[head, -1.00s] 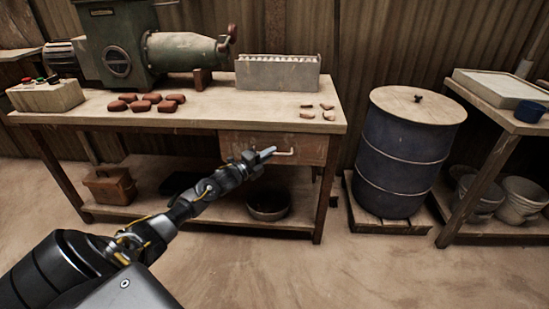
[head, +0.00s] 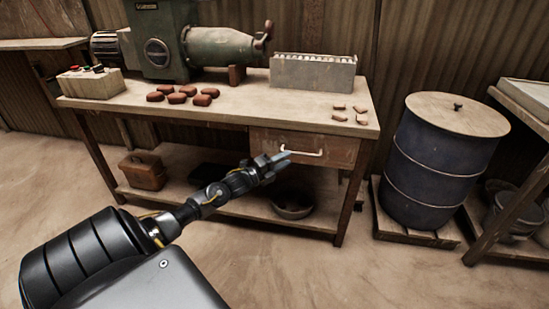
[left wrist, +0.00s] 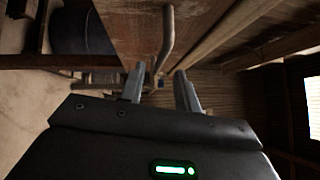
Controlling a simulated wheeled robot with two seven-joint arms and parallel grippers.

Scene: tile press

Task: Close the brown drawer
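The brown drawer (head: 340,151) is under the right part of the workbench top, with a pale bar handle (head: 301,152) on its front. I cannot tell how far it stands out. My left gripper (head: 284,157) is in front of the drawer's left part, its tips close to the handle's left end in the picture. In the left wrist view the left gripper (left wrist: 157,80) has its two fingers apart with nothing between them. The curved handle (left wrist: 168,38) shows beyond the fingertips; contact is not clear. My right gripper is not in view.
The workbench top (head: 240,108) carries a green press (head: 165,40), several red-brown tiles (head: 180,97), a grey box (head: 312,73) and small pale pieces. A bowl (head: 292,205) sits on the lower shelf. A blue drum (head: 437,165) stands right of the bench. Floor in front is clear.

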